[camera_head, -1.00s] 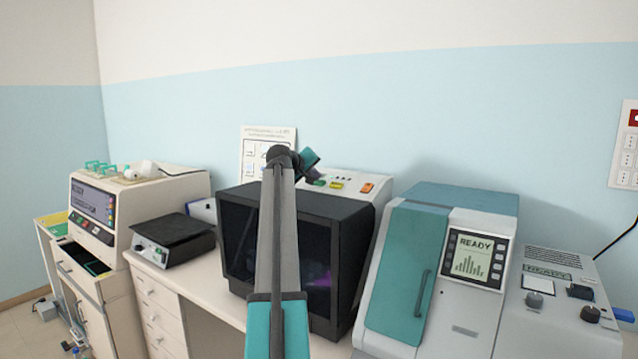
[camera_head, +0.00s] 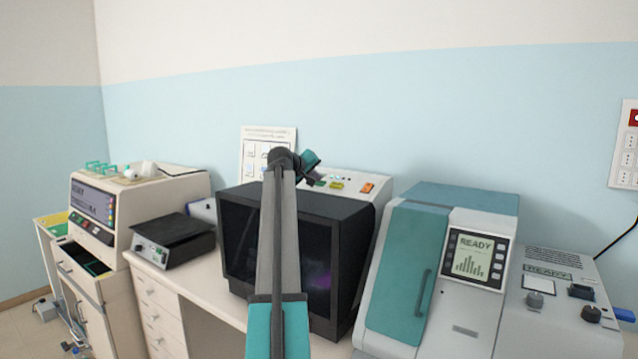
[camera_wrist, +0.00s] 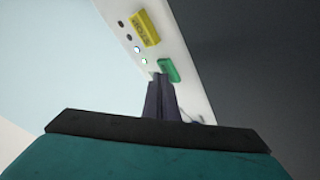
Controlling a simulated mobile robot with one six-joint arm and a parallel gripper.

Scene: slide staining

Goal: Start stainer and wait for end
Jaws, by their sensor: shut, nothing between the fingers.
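The stainer (camera_head: 245,240) is the dark box with a glass front in the middle of the head view. Its pale control strip (camera_head: 350,184) lies along the top rear and bears a yellow button (camera_head: 337,185) and an orange button (camera_head: 368,188). In the wrist view a green button (camera_wrist: 169,70) sits beside the yellow one, with small lit dots near them. My gripper (camera_wrist: 160,80) is shut and empty, its fingertips at the green button's near edge. Contact or pressing cannot be told. In the head view my arm hides part of the stainer's front, and the fingertips are hard to make out.
A teal and white machine (camera_head: 405,270) with a READY screen (camera_head: 474,262) stands to the right. A black-topped device (camera_head: 175,240) and a beige machine (camera_head: 150,220) stand to the left. A poster (camera_head: 254,150) is on the wall behind my wrist.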

